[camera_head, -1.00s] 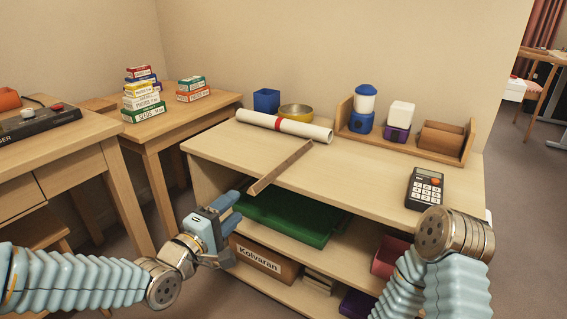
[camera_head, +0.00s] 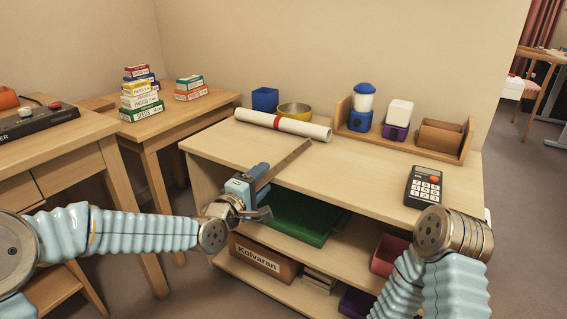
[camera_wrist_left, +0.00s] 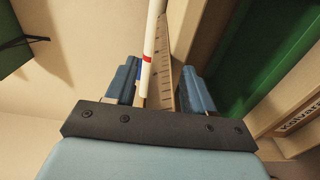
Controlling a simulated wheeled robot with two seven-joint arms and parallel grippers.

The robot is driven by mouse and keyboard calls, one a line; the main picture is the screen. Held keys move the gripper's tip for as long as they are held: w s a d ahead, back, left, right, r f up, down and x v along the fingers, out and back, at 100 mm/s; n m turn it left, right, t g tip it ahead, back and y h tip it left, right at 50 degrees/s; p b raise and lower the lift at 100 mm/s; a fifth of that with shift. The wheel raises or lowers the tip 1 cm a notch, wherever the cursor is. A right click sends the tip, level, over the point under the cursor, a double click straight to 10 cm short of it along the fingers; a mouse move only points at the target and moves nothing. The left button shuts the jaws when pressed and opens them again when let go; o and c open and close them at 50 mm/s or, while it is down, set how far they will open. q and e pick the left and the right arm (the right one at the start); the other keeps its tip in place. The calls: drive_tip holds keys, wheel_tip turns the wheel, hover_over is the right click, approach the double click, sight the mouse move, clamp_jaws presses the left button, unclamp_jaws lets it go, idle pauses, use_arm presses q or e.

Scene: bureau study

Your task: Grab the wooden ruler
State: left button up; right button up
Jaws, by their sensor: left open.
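The wooden ruler (camera_head: 288,158) lies slantwise on the top of the light wooden shelf unit, its near end at the front edge. My left gripper (camera_head: 257,175) is at that near end, in front of the shelf unit, and partly hides it. In the left wrist view the ruler (camera_wrist_left: 166,72) shows between the two blue fingers of my open left gripper (camera_wrist_left: 160,88), nearer the right finger. I cannot tell whether it touches the ruler. My right arm shows at the lower right, but its gripper is out of view.
A white roll with a red band (camera_head: 285,125) lies behind the ruler. A calculator (camera_head: 423,186) lies at the right of the top. A wooden rack (camera_head: 442,150) stands at the back. A green tray (camera_head: 300,215) sits on the shelf below. The middle of the top is clear.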

use_arm(q)
drive_tip(key=shift+c, duration=0.5)
clamp_jaws()
